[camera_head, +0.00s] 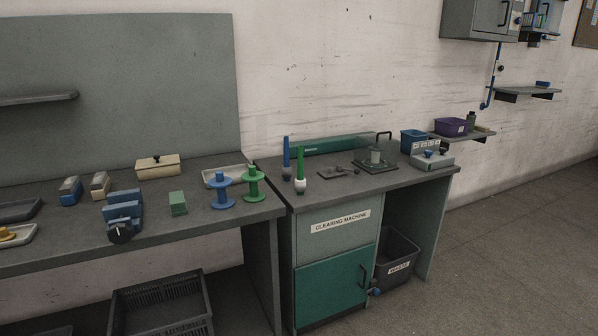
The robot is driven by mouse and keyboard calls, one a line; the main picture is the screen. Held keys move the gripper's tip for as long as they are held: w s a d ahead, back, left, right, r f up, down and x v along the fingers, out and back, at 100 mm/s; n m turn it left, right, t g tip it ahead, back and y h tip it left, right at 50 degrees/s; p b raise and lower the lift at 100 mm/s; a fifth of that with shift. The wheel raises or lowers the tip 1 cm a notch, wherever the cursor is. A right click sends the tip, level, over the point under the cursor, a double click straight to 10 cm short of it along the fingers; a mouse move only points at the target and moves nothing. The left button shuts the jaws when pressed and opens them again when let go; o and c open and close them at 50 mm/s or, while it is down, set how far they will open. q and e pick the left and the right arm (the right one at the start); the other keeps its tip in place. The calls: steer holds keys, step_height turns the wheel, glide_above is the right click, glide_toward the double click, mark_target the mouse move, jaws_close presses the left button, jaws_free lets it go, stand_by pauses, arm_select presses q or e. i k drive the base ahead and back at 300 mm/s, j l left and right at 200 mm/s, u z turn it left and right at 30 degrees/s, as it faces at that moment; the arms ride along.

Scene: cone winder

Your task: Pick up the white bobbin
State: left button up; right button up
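I cannot pick out a clearly white bobbin in the head view. A blue flanged bobbin (222,191) and a green flanged bobbin (254,184) stand upright at the right end of the left bench. A small pale cylinder (376,156) stands on the dark fixture on the right bench; I cannot tell whether it is a bobbin. A green spindle-like piece with a white lower part (300,186) stands near that bench's left edge, beside a similar blue one (287,159). Neither of my grippers is in view.
The left bench (185,225) holds a pale tray (211,178), a cream box (157,166), a green block (177,203) and a blue device (123,215). The clearing machine cabinet (335,245) stands right of it. A black crate (160,300) and waste bin (398,255) sit below.

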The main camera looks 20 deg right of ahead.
mark_target(300, 182)
steer(key=i+l+u, duration=0.1)
steer(key=l, duration=0.25)
steer(key=i+l+u, duration=0.15)
steer(key=l, duration=0.25)
steer(key=i+l+u, duration=0.1)
steer(key=i+l, duration=0.15)
steer(key=l, duration=0.15)
steer(key=i+l+u, duration=0.1)
steer(key=l, duration=0.3)
steer(key=i+l+u, duration=0.15)
steer(key=l, duration=0.25)
